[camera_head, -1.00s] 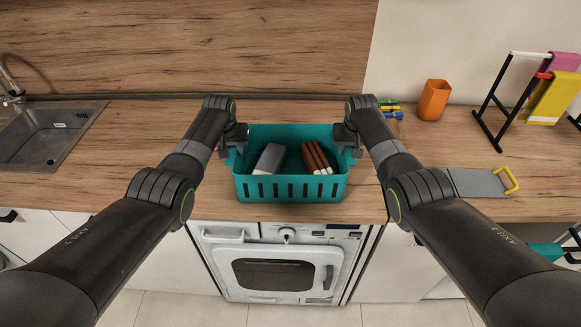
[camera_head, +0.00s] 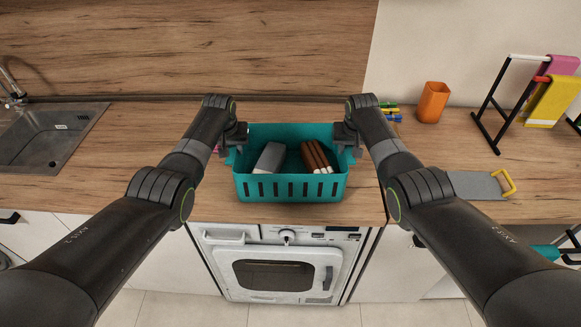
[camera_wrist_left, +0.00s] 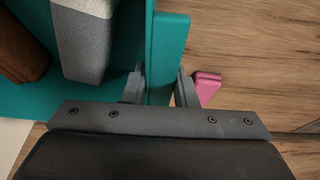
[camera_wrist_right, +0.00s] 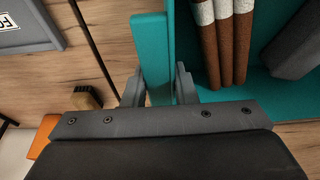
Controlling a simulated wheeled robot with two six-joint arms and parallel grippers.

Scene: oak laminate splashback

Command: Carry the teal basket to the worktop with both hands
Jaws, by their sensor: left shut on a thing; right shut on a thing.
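The teal basket (camera_head: 291,199) is level between my two arms, over the front part of the wooden worktop (camera_head: 210,206). I cannot tell whether its base touches the worktop. It holds a grey and white block (camera_head: 270,158) and several brown sticks (camera_head: 316,158). My left gripper (camera_head: 238,150) is shut on the basket's left end; in the left wrist view its fingers (camera_wrist_left: 160,82) straddle the teal rim. My right gripper (camera_head: 346,150) is shut on the right end; in the right wrist view its fingers (camera_wrist_right: 158,82) straddle that rim.
A sink (camera_head: 48,135) lies at the left. At the right are an orange cup (camera_head: 432,102), small coloured items (camera_head: 390,112), a grey board with a yellow handle (camera_head: 477,186) and a towel rack (camera_head: 512,100). An oven (camera_head: 280,270) sits below. The worktop behind the basket looks clear.

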